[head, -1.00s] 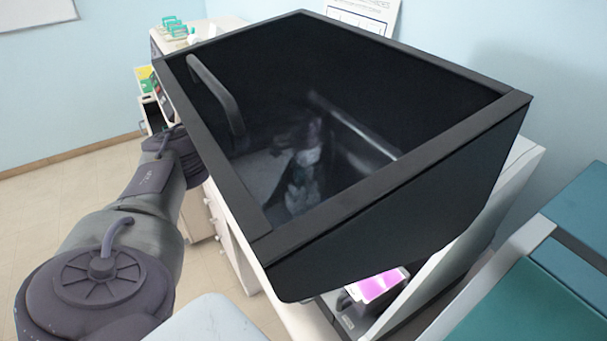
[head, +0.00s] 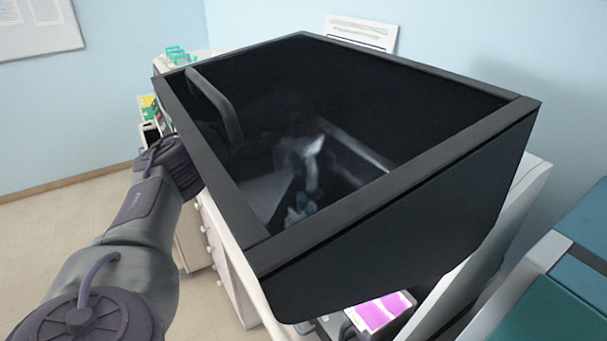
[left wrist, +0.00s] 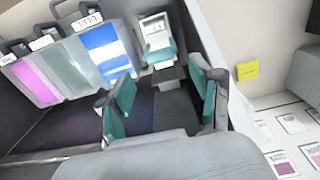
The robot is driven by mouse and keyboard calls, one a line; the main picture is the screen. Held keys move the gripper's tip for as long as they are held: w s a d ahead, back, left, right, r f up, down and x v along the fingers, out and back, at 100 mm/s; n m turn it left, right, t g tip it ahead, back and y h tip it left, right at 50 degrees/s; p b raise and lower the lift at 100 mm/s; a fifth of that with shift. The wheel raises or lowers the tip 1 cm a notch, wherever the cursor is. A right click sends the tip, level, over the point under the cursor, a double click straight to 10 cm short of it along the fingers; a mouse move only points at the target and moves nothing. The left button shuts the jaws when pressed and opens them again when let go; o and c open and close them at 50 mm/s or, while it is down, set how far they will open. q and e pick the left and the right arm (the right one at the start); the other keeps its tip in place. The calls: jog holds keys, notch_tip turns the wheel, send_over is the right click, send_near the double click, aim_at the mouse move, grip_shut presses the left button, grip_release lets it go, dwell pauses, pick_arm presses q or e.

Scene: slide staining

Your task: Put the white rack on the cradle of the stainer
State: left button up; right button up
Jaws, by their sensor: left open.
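A white rack (left wrist: 157,36) with teal at its lower part shows in the left wrist view, just beyond my left gripper (left wrist: 163,98). It appears to rest on a dark support (left wrist: 170,74), which may be the stainer's cradle; I cannot tell if it is seated. My left gripper is open, its two teal-padded fingers apart with nothing between them. In the head view the stainer's dark tinted lid (head: 390,240) is raised and hides my left gripper; only faint shapes show through it. My right gripper is in neither view.
Magenta (left wrist: 36,82), clear (left wrist: 70,66) and blue-and-white (left wrist: 105,48) containers line up left of the rack. A yellow note (left wrist: 247,70) is at the right. The lid's handle (head: 222,108) is near my left arm. Teal items (head: 176,56) stand at the back left.

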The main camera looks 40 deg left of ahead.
pick_arm(q)
jog(key=shift+r, duration=1.45)
